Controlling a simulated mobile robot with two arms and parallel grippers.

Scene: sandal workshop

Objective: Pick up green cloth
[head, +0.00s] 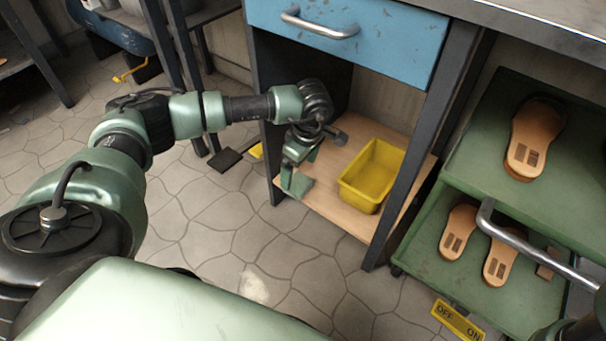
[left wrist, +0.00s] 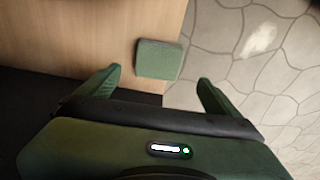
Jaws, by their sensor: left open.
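The green cloth (left wrist: 158,59) is a small folded square lying at the edge of a wooden shelf in the left wrist view. In the head view the cloth (head: 303,186) lies near the shelf's front left corner, partly hidden by my gripper. My left gripper (head: 300,165) is over the shelf close to the cloth. In the left wrist view the left gripper (left wrist: 160,82) is open, its fingers spread wider than the cloth. The cloth is just ahead of the gap between them, and nothing is held. My right gripper is not in view.
A yellow bin (head: 372,176) stands on the wooden shelf (head: 335,205), right of the gripper. A blue drawer (head: 385,40) is above and a dark table leg (head: 405,150) stands at the right. A green rack (head: 480,165) with sandal soles is farther right.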

